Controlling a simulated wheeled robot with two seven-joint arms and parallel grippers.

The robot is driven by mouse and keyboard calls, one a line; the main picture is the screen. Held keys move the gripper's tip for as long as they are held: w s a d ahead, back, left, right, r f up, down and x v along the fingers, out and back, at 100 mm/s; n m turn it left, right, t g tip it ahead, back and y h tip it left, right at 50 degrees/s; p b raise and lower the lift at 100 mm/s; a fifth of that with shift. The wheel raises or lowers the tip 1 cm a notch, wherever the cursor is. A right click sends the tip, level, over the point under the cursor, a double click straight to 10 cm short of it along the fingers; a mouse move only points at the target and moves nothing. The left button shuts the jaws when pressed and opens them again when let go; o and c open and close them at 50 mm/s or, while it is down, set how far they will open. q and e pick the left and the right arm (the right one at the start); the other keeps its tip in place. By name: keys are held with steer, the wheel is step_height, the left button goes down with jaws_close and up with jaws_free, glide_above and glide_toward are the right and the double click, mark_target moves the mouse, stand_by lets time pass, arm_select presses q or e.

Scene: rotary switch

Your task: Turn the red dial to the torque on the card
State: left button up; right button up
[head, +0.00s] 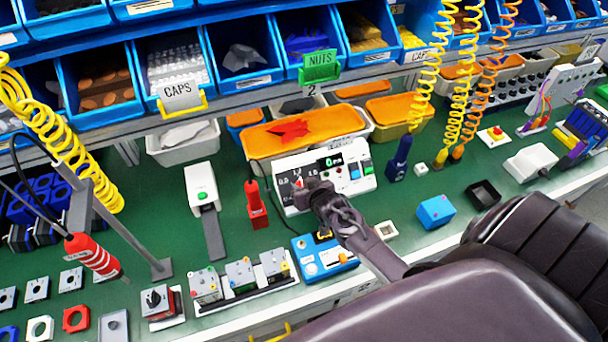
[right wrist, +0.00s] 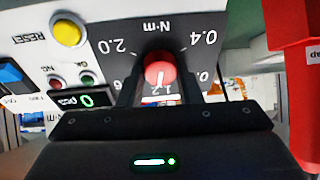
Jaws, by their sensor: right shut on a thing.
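The red dial (right wrist: 160,70) sits on a dark scale plate (right wrist: 130,35) that reads upside down in the right wrist view. Labels 2.0, 0.4 and N·m show. A white mark on the dial points down in the picture, near a partly hidden label that looks like 1.2. My right gripper (right wrist: 158,92) is shut on the dial, one finger on each side. In the head view my right gripper (head: 312,190) covers part of the scale plate on the white control box (head: 354,183). I cannot pick out a readable torque card. My left gripper is not in view.
The box carries a yellow RESET button (right wrist: 68,30) and a small counter display (right wrist: 84,99). A red holder (head: 256,207) stands left of the box, a blue device (head: 322,262) in front. Orange-lidded bins (head: 300,132) stand behind. Coiled hoses hang right and left.

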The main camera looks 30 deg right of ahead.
steer(key=m+p, duration=0.1)
steer(key=m, duration=0.4)
steer(key=shift+a+h, duration=0.1)
steer(key=shift+h, duration=0.2)
steer(key=shift+m+g+h+p, duration=0.3)
steer(key=shift+m+h+p, duration=0.2)
steer(key=shift+m, duration=2.3)
steer(key=o, duration=0.7)
